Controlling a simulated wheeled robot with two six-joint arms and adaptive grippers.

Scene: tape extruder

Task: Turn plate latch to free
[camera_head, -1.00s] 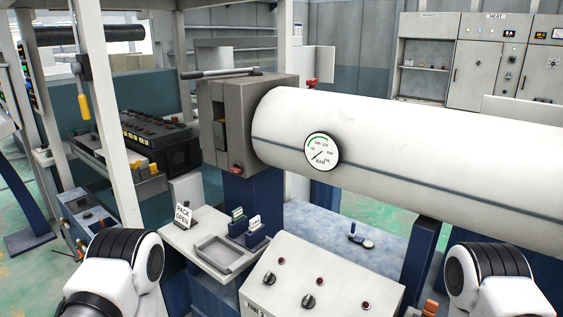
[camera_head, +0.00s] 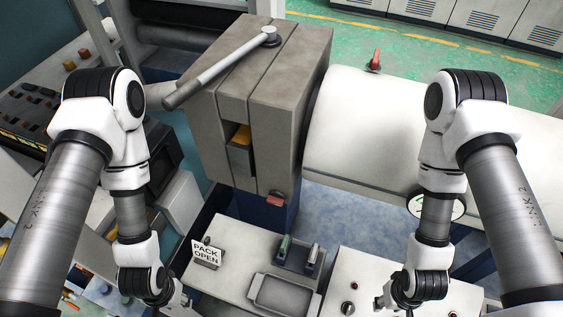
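The grey metal block (camera_head: 220,100) stands at the middle of the view, at the left end of the white barrel. A small red-tipped part (camera_head: 276,199), possibly the plate latch, sits low on the block's front corner. A long lever (camera_head: 220,66) lies across the block's top, pivoted at its back right. I cannot tell for certain which part is the latch. My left gripper (camera_head: 178,299) hangs low beside the small shelf, apart from the block. My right gripper (camera_head: 387,300) hangs over the control panel. Both look empty; finger opening is too small to tell.
The white barrel (camera_head: 365,130) with a red handle (camera_head: 375,60) extends right. Below the block, a shelf (camera_head: 228,268) holds a "PACK OPEN" sign (camera_head: 207,253), a grey tray (camera_head: 285,293) and small tagged holders. A slot in the block shows something yellow (camera_head: 243,137).

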